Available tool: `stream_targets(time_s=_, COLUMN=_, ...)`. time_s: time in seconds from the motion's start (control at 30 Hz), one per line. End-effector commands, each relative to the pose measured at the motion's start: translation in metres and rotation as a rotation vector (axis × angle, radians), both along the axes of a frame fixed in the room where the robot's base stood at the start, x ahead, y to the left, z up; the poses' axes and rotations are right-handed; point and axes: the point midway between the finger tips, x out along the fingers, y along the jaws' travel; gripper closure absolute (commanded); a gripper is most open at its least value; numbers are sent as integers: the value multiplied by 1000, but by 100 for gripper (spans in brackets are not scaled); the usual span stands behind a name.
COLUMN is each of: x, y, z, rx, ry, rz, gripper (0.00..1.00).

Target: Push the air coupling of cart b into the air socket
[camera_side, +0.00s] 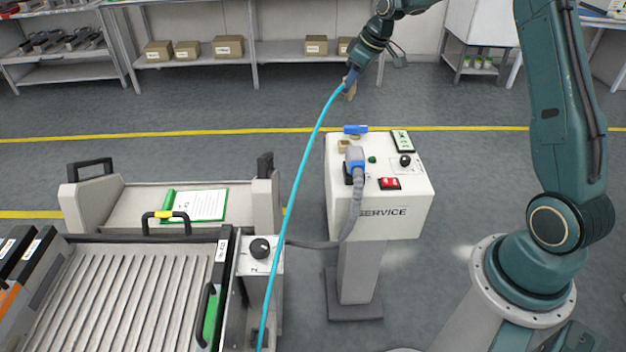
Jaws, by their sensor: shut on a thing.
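My gripper (351,82) is at the top centre, raised above and behind the service post (390,192). It is shut on the air coupling (349,92), at the upper end of a light blue hose (303,165). The coupling's tan end points down, clear of the post; the finger details are too small to make out. The hose runs down to the front of the cart area, and its lower end is cut off by the frame. On the post's top, a small brass-coloured fitting (344,146) lies near a blue part (355,129); I cannot tell which is the air socket.
A blue-and-grey plug (355,158) sits in the post's top, its grey cable (352,212) running to a box with a black knob (260,248). Red (390,183) and black controls are nearby. A ribbed cart (120,290) stands at lower left. Floor behind the post is clear.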

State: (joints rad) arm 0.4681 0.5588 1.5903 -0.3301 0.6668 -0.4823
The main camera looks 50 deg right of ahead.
Motion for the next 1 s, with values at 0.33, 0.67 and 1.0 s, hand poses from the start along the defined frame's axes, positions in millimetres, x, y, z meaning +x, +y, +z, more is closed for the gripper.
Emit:
stream_targets(time_s=0.33, x=0, y=1, z=-17, rx=1, ry=-1, rz=0, gripper=100)
stream_targets(time_s=0.67, x=0, y=1, z=-40, rx=1, ry=0, rz=0, gripper=100)
stream_targets(time_s=1.0, x=0, y=1, z=-64, rx=1, ry=1, rz=0, gripper=100)
